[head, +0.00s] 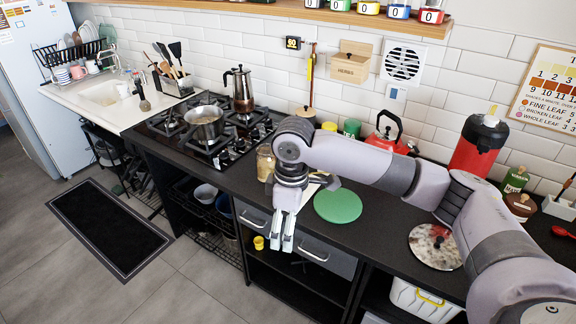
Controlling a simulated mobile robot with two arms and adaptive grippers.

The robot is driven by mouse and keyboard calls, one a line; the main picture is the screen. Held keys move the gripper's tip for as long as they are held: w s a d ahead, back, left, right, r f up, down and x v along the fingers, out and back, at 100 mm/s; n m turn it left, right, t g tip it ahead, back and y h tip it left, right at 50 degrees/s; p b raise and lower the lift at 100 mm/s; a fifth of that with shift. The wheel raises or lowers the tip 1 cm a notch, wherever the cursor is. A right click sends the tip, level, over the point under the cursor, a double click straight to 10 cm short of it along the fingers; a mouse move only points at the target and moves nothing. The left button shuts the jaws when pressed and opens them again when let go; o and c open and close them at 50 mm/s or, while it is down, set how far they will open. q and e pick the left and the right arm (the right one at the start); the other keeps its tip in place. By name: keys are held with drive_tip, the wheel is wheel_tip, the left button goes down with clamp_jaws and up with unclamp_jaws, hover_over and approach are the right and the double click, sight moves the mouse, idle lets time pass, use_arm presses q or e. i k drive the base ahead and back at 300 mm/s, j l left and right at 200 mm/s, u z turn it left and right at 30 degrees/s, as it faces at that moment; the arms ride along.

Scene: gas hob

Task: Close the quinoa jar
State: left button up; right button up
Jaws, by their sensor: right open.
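My left gripper is not in view.
A green round board (338,205) lies right of the gripper. A pot (204,123) and a moka pot (240,90) stand on the hob. A red kettle (385,137) and a red dispenser (478,145) stand toward the wall. A drawer handle (313,255) juts out below the counter.

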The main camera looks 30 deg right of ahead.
sight(265, 161)
drive_tip(key=i+l, duration=0.45)
drive_tip(key=i, duration=0.2)
drive_tip(key=i+l, duration=0.5)
drive_tip(key=i, duration=0.15)
